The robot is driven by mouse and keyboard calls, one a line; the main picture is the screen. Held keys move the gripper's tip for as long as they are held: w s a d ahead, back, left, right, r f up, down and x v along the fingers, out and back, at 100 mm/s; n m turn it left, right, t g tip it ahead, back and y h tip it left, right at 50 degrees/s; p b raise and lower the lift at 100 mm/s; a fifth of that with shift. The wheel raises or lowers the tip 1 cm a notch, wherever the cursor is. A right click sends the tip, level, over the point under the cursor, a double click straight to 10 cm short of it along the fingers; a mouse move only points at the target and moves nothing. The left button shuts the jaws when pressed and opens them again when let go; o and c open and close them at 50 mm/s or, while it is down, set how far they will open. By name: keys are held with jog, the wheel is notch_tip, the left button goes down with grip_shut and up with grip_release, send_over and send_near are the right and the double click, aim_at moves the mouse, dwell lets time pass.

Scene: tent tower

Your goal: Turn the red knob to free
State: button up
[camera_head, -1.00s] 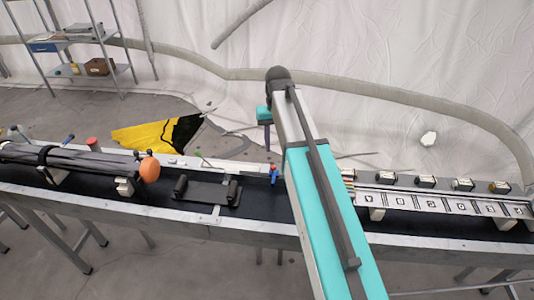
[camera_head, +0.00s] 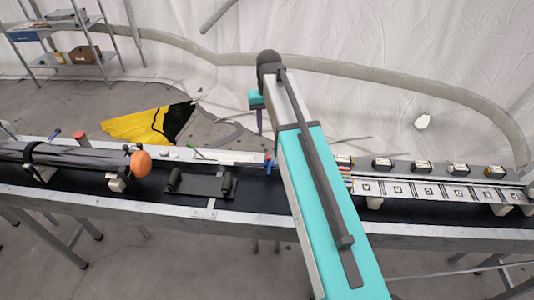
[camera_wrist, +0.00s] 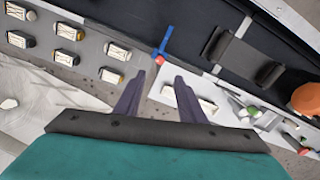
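A red knob (camera_head: 79,138) stands at the back edge of the workbench, left of the orange ball. A small red knob (camera_wrist: 304,151) also shows at the lower right of the wrist view; its markings are too small to read. My gripper (camera_head: 259,132) hangs over the back side of the bench, well to the right of that knob. In the wrist view its two purple fingers (camera_wrist: 159,80) are apart with nothing between them. A blue lever (camera_wrist: 165,45) with a small red part at its base is just beyond the fingertips; it also shows in the head view (camera_head: 268,164).
The orange ball (camera_head: 140,163) ends a bundle of dark poles on the left. A dark cradle (camera_head: 198,184) lies on the bench mid-left. Several labelled blocks (camera_head: 421,167) line the right side. A yellow and black cloth (camera_head: 140,127) lies on the floor behind.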

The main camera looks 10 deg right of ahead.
aim_at(268, 157)
notch_tip(268, 157, down, 13)
jog(key=b, duration=0.4)
dwell(0.4)
grip_shut()
